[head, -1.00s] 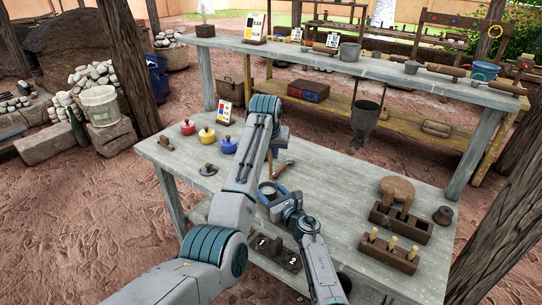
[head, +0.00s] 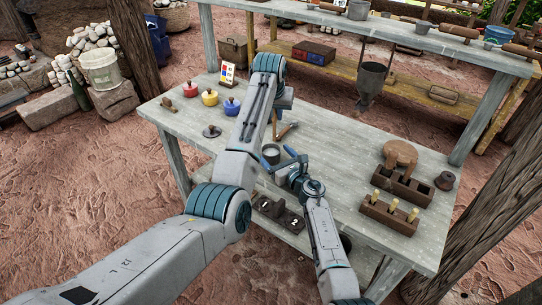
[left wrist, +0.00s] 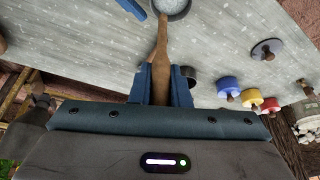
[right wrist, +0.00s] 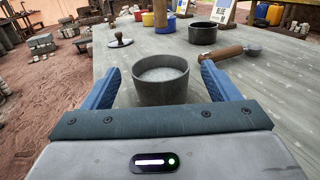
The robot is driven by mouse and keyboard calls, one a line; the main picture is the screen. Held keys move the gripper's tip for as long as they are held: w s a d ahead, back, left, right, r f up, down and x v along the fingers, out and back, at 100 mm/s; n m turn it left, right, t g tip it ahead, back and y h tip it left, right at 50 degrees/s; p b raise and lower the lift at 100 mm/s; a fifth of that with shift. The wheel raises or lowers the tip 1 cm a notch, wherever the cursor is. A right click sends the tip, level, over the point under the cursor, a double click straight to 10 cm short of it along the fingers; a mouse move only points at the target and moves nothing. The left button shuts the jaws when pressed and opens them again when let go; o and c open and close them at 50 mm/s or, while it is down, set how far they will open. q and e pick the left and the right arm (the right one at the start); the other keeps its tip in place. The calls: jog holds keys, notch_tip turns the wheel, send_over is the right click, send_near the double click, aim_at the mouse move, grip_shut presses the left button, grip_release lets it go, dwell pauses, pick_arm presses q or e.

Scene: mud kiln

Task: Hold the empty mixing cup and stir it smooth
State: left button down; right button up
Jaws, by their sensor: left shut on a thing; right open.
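The mixing cup (head: 271,153) is a small grey cup standing upright on the grey table. In the right wrist view the cup (right wrist: 161,88) holds a pale speckled filling. My right gripper (head: 283,162) is open at the cup's right side in the head view. Its fingers point toward the cup with visible gaps on both sides. My left gripper (left wrist: 161,70) is shut on a wooden stirring stick (left wrist: 161,42). The stick's far end appears by the cup's rim in the left wrist view; whether it is inside is unclear. My arm mostly hides the left gripper in the head view.
A wooden-handled tool (right wrist: 226,54) and a dark bowl (right wrist: 202,33) are near the cup. Red, yellow and blue (head: 231,106) pots stand at the left. Wooden blocks (head: 389,213) are on the right.

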jog(key=v, duration=1.1)
jog(key=shift+a, duration=0.1)
